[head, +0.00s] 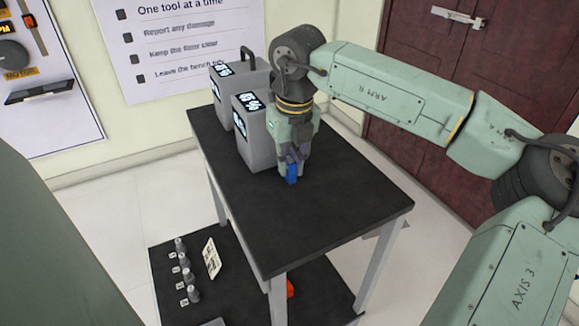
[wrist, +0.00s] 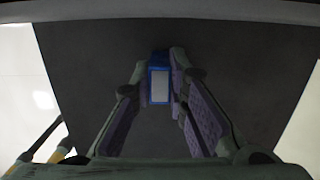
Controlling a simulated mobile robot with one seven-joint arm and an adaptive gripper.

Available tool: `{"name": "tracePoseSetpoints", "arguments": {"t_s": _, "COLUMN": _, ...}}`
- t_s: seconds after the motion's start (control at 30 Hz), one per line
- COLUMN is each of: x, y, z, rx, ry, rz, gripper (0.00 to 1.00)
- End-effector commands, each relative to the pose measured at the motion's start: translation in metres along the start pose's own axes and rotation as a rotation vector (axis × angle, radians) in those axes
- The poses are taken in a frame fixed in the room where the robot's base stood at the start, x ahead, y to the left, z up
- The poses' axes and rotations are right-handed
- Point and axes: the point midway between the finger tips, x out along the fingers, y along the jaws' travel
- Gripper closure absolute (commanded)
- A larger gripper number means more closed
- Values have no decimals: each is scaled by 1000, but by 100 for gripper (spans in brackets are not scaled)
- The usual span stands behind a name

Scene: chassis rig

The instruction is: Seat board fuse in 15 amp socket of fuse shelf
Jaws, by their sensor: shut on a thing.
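My gripper (head: 291,170) points down over the dark top of the table (head: 335,215). It is shut on a blue block (head: 292,174), which I take to be the board fuse. In the wrist view the blue block (wrist: 159,84), with a pale front face, sits between the purple finger pads at the fingertips. The block is close above the tabletop; I cannot tell whether it touches. No 15 amp socket can be read in either view, and I cannot tell which thing is the fuse shelf.
Two grey boxes with lit displays, a rear one (head: 228,95) and a nearer one (head: 255,140), stand left of my gripper. A lower shelf (head: 235,290) holds several grey knob-like pieces (head: 187,274) with tags and a cream card (head: 211,258). The tabletop's front is clear.

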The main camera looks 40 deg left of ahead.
Motion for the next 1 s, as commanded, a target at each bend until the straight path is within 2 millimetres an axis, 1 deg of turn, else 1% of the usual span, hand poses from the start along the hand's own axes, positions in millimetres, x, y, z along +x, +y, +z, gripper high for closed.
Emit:
{"name": "tracePoseSetpoints", "arguments": {"t_s": 0.17, "x": -3, "y": 0, "z": 1, "rx": 1, "ry": -1, "rz": 0, "gripper": 100}}
{"name": "tracePoseSetpoints", "arguments": {"t_s": 0.27, "x": -10, "y": -1, "z": 2, "rx": 2, "ry": -2, "rz": -2, "gripper": 100}}
{"name": "tracePoseSetpoints", "arguments": {"t_s": 0.37, "x": -21, "y": 0, "z": 3, "rx": 1, "ry": -2, "rz": -2, "gripper": 100}}
{"name": "tracePoseSetpoints", "arguments": {"t_s": 0.47, "x": -36, "y": 0, "z": 5, "rx": 1, "ry": -3, "rz": -2, "gripper": 100}}
{"name": "tracePoseSetpoints", "arguments": {"t_s": 0.5, "x": -34, "y": 10, "z": 1, "rx": -4, "ry": -1, "rz": -3, "gripper": 100}}
{"name": "tracePoseSetpoints", "arguments": {"t_s": 0.6, "x": -36, "y": 31, "z": -7, "rx": -6, "ry": -1, "rz": -4, "gripper": 100}}
{"name": "tracePoseSetpoints", "arguments": {"t_s": 0.9, "x": -46, "y": 107, "z": -32, "rx": -6, "ry": -1, "rz": -5, "gripper": 100}}
{"name": "tracePoseSetpoints", "arguments": {"t_s": 1.0, "x": -50, "y": 125, "z": -38, "rx": -3, "ry": -1, "rz": -4, "gripper": 100}}
